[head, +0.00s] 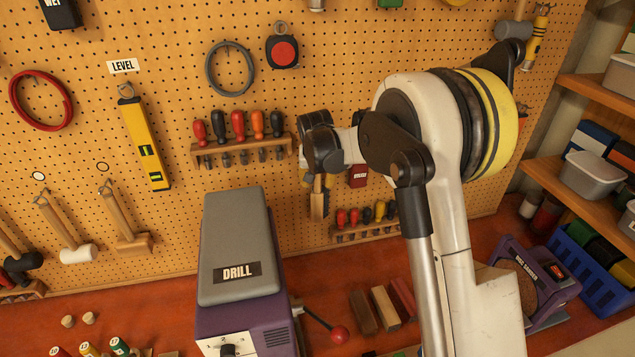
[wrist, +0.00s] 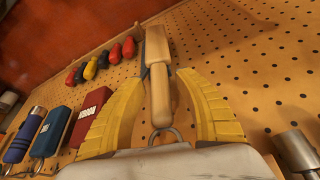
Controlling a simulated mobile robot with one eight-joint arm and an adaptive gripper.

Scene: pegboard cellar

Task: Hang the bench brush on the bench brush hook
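The bench brush (head: 318,204) hangs down below my gripper (head: 317,180) in front of the pegboard. In the wrist view its pale wooden handle (wrist: 160,95) lies between the two yellow fingers of my gripper (wrist: 161,76), whose tips close in on both sides of it. A metal ring at the handle's end sits near my palm. The brush's far end points away from the palm, with a dark strip along one side. I cannot make out the bench brush hook; my arm and gripper cover part of the board.
A screwdriver rack (head: 240,146) is left of my gripper; a lower rack (head: 366,232) is below right. A red tagged item (wrist: 90,113) and a blue one (wrist: 50,130) hang close by. The drill (head: 240,270) stands on the red bench, lower left. A metal cylinder (wrist: 296,150) is at lower right.

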